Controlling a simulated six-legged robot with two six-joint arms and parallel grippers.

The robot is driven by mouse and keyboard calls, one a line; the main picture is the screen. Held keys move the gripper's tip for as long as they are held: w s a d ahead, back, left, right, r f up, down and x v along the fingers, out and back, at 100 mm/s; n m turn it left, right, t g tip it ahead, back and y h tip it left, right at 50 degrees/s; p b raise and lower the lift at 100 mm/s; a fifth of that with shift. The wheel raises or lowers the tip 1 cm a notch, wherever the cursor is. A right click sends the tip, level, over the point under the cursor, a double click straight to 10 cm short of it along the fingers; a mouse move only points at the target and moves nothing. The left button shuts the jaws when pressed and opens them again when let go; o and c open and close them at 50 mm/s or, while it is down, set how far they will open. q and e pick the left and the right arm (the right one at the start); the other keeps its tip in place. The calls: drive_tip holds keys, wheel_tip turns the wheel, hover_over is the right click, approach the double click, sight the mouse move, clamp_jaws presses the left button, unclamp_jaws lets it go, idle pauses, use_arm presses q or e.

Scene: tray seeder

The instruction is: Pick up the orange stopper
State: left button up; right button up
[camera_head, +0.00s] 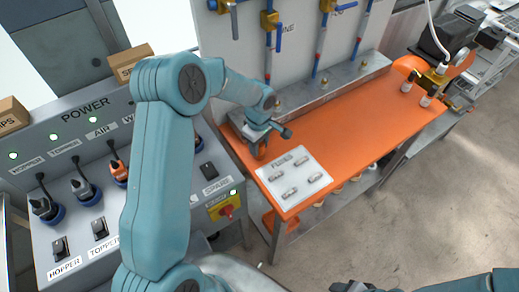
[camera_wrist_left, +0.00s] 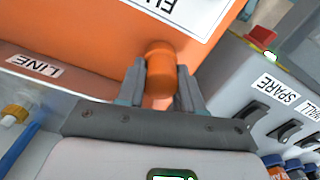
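The orange stopper (camera_wrist_left: 160,73) sits between the two fingers of my left gripper (camera_wrist_left: 161,88) in the left wrist view. The fingers lie close along both its sides, with no clear gap. In the head view my left gripper (camera_head: 256,146) points down at the near left part of the orange bench (camera_head: 345,125), beside the white fuses plate. The stopper is hard to make out there against the orange surface. My right gripper (camera_head: 350,286) is at the bottom edge of the head view, cut off, so its fingers do not show clearly.
The white fuses plate (camera_head: 275,191) holds several small metal fuses. A grey power panel (camera_head: 88,228) with plugs, switches and a red knob (camera_head: 226,211) stands left of the bench. A metal rail (camera_head: 310,96) with valves and pipes runs along the bench's back. The middle of the bench is clear.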

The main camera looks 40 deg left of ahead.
use_arm(q)
drive_tip(key=shift+c, duration=0.8)
drive_tip(key=shift+r, duration=0.2)
wheel_tip(320, 180, up, 17)
drive_tip(key=b, duration=0.4)
